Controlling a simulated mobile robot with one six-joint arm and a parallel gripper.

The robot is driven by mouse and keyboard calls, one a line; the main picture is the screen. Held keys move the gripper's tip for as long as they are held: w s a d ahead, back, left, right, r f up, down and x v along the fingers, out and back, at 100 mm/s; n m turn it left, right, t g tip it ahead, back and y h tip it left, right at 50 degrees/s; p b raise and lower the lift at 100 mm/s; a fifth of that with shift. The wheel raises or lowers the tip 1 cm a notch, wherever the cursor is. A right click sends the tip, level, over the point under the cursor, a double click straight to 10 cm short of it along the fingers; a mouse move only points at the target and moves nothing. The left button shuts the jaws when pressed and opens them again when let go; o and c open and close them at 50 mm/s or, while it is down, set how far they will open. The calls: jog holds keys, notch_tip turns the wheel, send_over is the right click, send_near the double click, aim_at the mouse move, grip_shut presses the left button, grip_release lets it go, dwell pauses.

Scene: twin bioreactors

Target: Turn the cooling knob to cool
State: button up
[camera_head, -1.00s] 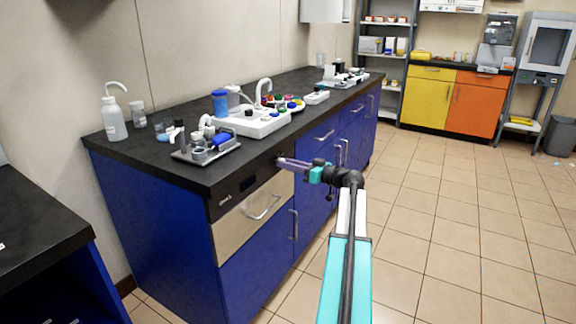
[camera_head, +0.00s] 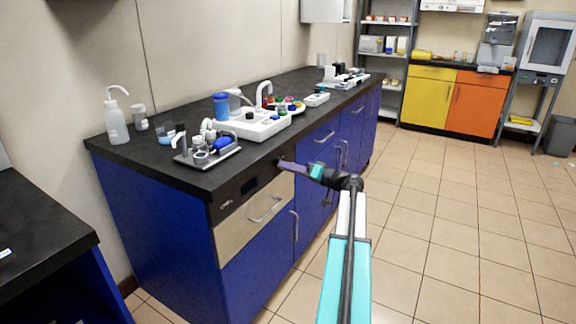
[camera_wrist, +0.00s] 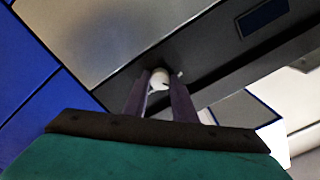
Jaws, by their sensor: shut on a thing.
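In the wrist view a round pale knob (camera_wrist: 160,78) with a dark mark on its face sits on a dark control panel (camera_wrist: 222,62). My gripper (camera_wrist: 160,84) has its two purple fingers on either side of the knob, shut on it. In the head view my gripper (camera_head: 284,164) reaches the right end of the dark panel (camera_head: 240,196) under the black counter edge. The knob is barely visible there behind the fingers. A dark blue display (camera_wrist: 263,17) is set in the panel. I cannot read any cool marking.
A steel drawer front (camera_head: 250,222) with a bar handle is below the panel. Blue cabinets (camera_head: 324,150) continue along the counter. A bottle (camera_head: 115,118), a small metal tray (camera_head: 208,155) and a white device (camera_head: 256,126) stand on top. The tiled floor to the right is clear.

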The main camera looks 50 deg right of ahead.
jog(key=shift+m+p, duration=1.6)
jog(key=shift+m, duration=1.3)
jog(key=o, duration=1)
jog(key=shift+o, duration=0.2)
jog(key=shift+s, duration=0.1)
jog(key=p+v, duration=0.1)
jog(key=v, duration=1.2)
jog(key=shift+s, duration=0.4)
jog(key=shift+f, duration=0.1)
